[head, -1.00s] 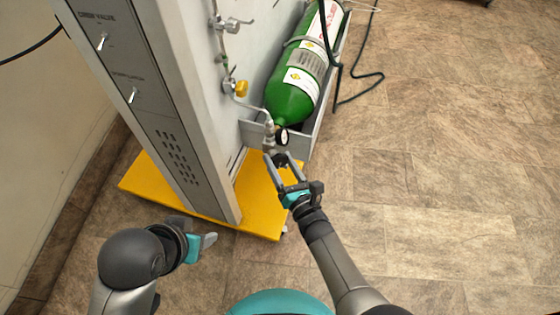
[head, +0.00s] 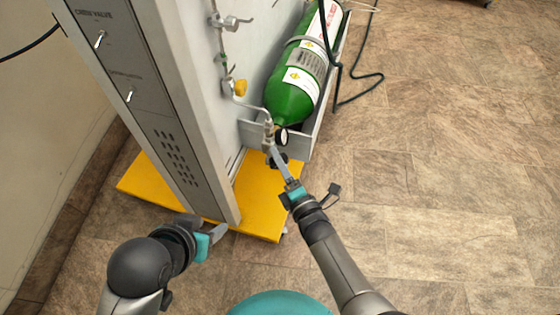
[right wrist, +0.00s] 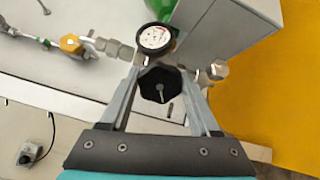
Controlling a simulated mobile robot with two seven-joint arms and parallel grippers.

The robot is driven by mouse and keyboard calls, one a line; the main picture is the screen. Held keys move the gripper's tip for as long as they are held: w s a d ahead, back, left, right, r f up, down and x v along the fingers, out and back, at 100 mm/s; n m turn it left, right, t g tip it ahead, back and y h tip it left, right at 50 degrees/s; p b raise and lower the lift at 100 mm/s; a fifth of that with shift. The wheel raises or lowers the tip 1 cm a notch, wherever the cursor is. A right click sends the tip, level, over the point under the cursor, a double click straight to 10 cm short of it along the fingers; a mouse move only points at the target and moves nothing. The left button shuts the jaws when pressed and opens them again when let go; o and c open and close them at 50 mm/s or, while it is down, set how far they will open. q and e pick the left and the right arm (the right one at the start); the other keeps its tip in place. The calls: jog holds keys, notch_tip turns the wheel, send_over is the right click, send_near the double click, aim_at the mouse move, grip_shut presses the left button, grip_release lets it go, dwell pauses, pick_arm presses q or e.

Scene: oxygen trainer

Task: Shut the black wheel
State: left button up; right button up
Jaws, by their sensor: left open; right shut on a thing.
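The black wheel (right wrist: 160,86) is a dark knob with a pale mark on its face, below the round white gauge (right wrist: 155,38) in the right wrist view. My right gripper (right wrist: 163,75) has one finger on each side of the wheel and is shut on it. In the head view my right gripper (head: 272,151) is seen nearly edge-on at the fittings under the green cylinder (head: 294,92), and the wheel is partly hidden behind it. My left gripper (head: 220,230) is open and empty, low beside the grey cabinet's foot.
The grey cabinet (head: 160,110) with switches stands on a yellow base (head: 262,205). A yellow knob (head: 240,88) and metal valves sit on its side panel. A grey holder (head: 314,128) surrounds the cylinder. A dark hose (head: 368,90) hangs at right. The tiled floor at right is clear.

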jog(key=m, duration=0.2)
jog(key=shift+m, duration=0.4)
jog(key=m, duration=0.3)
jog(key=shift+m, duration=0.4)
jog(key=m, duration=0.2)
jog(key=shift+m, duration=0.3)
jog(key=m, duration=0.3)
jog(key=shift+a+m, duration=0.1)
jog(key=shift+m, duration=0.2)
jog(key=m, duration=1)
jog(key=shift+m, duration=0.3)
pick_arm(q)
jog(key=shift+s+a, duration=0.15)
jog(key=shift+a, duration=0.05)
pick_arm(e)
jog(key=shift+m, duration=0.3)
pick_arm(q)
jog(key=shift+s, duration=0.1)
